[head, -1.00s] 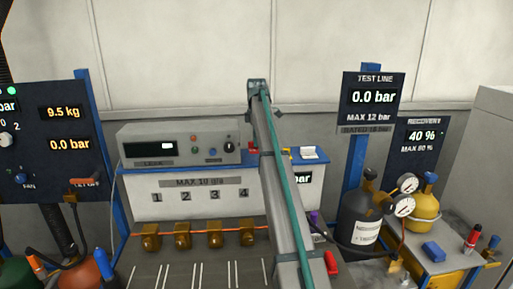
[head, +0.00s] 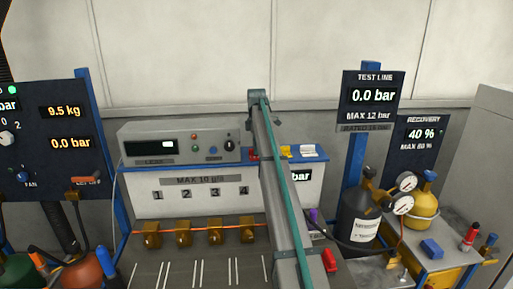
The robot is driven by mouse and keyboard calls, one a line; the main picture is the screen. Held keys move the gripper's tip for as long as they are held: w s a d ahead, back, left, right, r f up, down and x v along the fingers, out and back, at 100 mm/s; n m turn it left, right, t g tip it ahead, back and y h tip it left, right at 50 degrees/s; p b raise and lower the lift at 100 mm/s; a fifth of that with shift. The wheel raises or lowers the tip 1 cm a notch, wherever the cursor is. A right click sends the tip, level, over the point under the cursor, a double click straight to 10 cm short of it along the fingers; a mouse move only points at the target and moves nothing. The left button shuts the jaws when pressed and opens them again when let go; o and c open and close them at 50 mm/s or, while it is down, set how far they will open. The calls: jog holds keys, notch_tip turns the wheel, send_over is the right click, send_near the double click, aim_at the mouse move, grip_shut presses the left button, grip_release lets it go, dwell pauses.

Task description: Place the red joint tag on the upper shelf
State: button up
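The upper shelf (head: 140,165) is the blue-edged top of the white manifold unit, with a grey instrument box on its left part. A small red piece (head: 253,154) shows at shelf height, just left of my arm; I cannot tell whether it is the red joint tag, or whether it rests there or is held. A yellow tag (head: 286,151) and a white tag or pad (head: 308,151) lie on the shelf right of my arm. My arm link crosses the middle of the view and covers part of the shelf. My gripper is hidden, so its hold cannot be seen.
The grey instrument box (head: 180,144) takes up the shelf's left. Several brass valves (head: 184,235) stand below. A red object (head: 329,260) lies on the lower bench. A dark cylinder (head: 362,215) with gauges and the test line panel (head: 372,97) stand at the right.

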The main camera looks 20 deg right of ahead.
jog(key=shift+r, duration=0.1)
notch_tip(320, 180, up, 12)
jog(key=b, duration=0.3)
dwell(0.5)
jog(key=shift+b, duration=0.35)
